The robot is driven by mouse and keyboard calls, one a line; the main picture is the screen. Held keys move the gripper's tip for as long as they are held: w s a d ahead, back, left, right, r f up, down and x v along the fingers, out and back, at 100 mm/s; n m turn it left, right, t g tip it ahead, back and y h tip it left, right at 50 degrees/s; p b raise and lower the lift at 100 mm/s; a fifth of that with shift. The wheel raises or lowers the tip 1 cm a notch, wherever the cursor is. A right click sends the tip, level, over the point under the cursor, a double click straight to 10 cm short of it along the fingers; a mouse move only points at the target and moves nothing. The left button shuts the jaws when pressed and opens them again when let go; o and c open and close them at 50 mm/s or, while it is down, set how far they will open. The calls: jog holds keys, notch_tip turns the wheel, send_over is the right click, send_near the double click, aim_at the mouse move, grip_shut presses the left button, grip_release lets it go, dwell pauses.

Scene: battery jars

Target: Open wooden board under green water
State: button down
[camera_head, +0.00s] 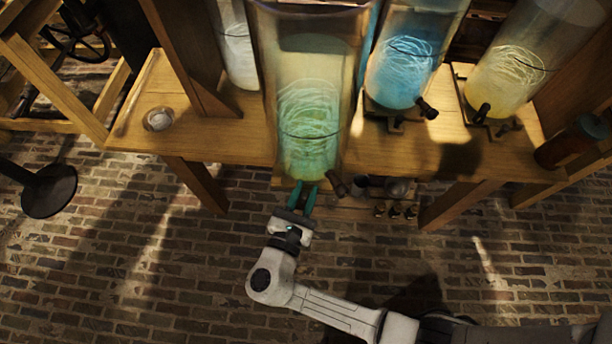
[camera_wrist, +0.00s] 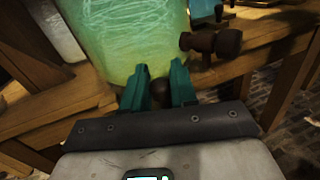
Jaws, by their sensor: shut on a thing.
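A tall glass jar of green water (camera_head: 308,125) stands at the front of the wooden table in the head view. It also fills the top of the wrist view (camera_wrist: 120,40). The wooden board below the jar is largely hidden by the jar and my gripper, so I cannot tell how far it is open. My gripper (camera_head: 303,197) is at the front edge, just below the jar. In the wrist view its green fingers (camera_wrist: 160,88) are closed around a small dark round knob (camera_wrist: 159,90).
A dark tap (camera_wrist: 212,42) juts out right of the fingers. Jars of blue (camera_head: 398,72) and yellow water (camera_head: 503,82) stand to the right. A low wooden ledge with small dark fittings (camera_head: 393,210) lies right of my gripper. Brick floor (camera_head: 150,270) in front is mostly clear.

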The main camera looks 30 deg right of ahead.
jog(key=shift+s+a, duration=0.35)
jog(key=shift+a, duration=0.05)
jog(key=c, duration=1)
grip_release()
jog(key=b+v, duration=0.1)
jog(key=v, duration=0.9)
jog(key=shift+s+a+b, duration=0.25)
jog(key=shift+b, duration=0.05)
